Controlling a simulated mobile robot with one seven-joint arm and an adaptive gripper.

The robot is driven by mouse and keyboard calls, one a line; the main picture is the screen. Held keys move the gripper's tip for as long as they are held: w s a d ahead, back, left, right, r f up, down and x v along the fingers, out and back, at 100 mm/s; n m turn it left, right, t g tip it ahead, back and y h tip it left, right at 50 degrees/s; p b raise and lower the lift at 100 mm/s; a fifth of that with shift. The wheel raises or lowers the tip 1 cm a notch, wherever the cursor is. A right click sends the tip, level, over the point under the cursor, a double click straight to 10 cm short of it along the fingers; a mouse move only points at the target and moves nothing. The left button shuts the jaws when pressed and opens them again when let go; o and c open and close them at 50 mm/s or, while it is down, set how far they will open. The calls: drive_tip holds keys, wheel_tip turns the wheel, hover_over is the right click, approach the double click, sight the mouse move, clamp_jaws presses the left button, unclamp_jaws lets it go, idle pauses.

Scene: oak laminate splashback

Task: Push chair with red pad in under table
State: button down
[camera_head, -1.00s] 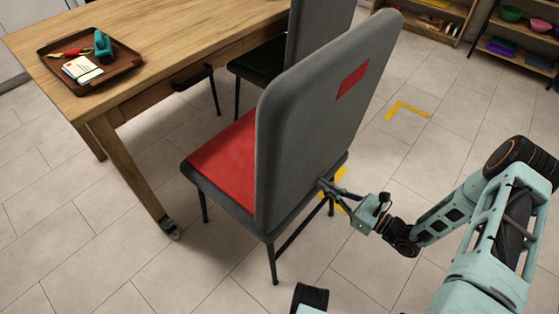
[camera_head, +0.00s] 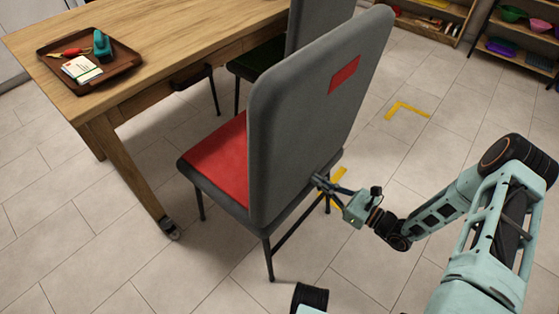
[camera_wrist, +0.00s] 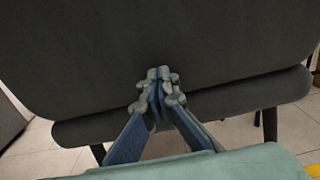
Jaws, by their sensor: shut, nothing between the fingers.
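The chair with the red pad (camera_head: 220,158) has a tall grey back with a red patch on its rear. It stands in the middle of the head view, its seat facing the wooden table (camera_head: 170,45), with floor visible between seat and table leg. My gripper (camera_head: 318,181) is shut and empty at the lower rear of the chair's back. In the wrist view my fingertips (camera_wrist: 159,80) are together against or just before the dark chair back (camera_wrist: 200,40); exact contact is hard to tell. The seat's rear edge (camera_wrist: 240,95) shows behind and below the fingers.
A second chair (camera_head: 257,65) with a dark green pad stands at the table beyond. A brown tray (camera_head: 128,62) with small items lies on the tabletop. The table leg has a caster (camera_head: 170,230). Yellow floor marks (camera_head: 405,109) and shelves (camera_head: 520,45) are at right.

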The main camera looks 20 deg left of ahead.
drive_tip(key=b, duration=0.4)
approach(239, 137)
drive_tip(key=shift+s+d+r, duration=0.25)
drive_tip(key=shift+d+r, duration=0.5)
drive_tip(key=shift+r, duration=0.1)
drive_tip(key=shift+s+d+r, duration=0.3)
drive_tip(key=shift+d+r, duration=0.4)
drive_tip(key=shift+r, duration=0.15)
drive_tip(key=shift+x, duration=6.45)
drive_tip(key=shift+p+v, duration=2.8)
drive_tip(key=shift+v, duration=1.9)
drive_tip(key=shift+s+d+f, duration=0.1)
drive_tip(key=shift+d+f, duration=0.05)
drive_tip(key=shift+d, duration=0.4)
